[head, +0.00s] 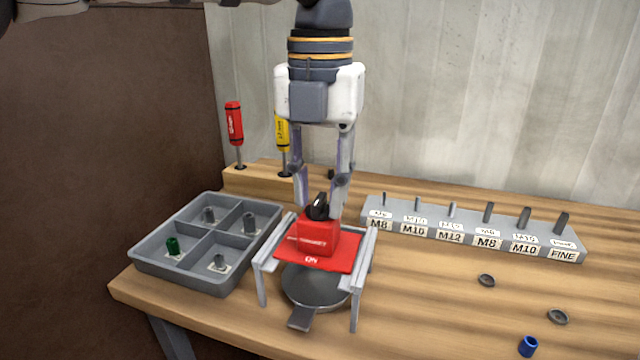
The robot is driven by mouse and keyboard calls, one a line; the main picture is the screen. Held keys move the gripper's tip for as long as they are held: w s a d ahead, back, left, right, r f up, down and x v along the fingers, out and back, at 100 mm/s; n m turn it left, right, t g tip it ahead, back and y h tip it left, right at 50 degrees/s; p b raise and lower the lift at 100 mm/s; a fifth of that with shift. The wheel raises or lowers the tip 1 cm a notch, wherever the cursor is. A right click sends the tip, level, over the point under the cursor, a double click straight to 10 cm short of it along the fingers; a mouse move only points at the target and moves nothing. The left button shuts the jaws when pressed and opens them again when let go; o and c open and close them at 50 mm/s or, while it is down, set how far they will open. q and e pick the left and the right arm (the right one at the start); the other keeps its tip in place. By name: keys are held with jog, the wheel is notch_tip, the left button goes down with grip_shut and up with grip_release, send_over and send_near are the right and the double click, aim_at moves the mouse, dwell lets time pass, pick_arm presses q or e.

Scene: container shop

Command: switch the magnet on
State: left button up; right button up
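The magnet (318,238) is a red block with a black knob (318,208) on top. It sits on a red plate (338,261) marked "ON", carried by a grey-legged stand. My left gripper (320,210) points straight down from above, its fingers on either side of the knob. The fingers look spread wider than the knob, with a gap showing; I cannot tell whether one touches it. The knob looks tilted or turned at an angle, and its exact pointing is hard to read. My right gripper is not in view.
A grey divided tray (192,287) with small parts stands left of the stand. A labelled rack (480,238) with several pins is to the right. Two screwdrivers stand in a wooden block behind. A round dark disc (312,287) lies under the stand. Two rings and a blue cylinder (528,346) lie at right.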

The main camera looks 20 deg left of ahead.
aim_at(320, 197)
pick_arm(q)
notch_tip(320, 197, up, 12)
dwell(0.5)
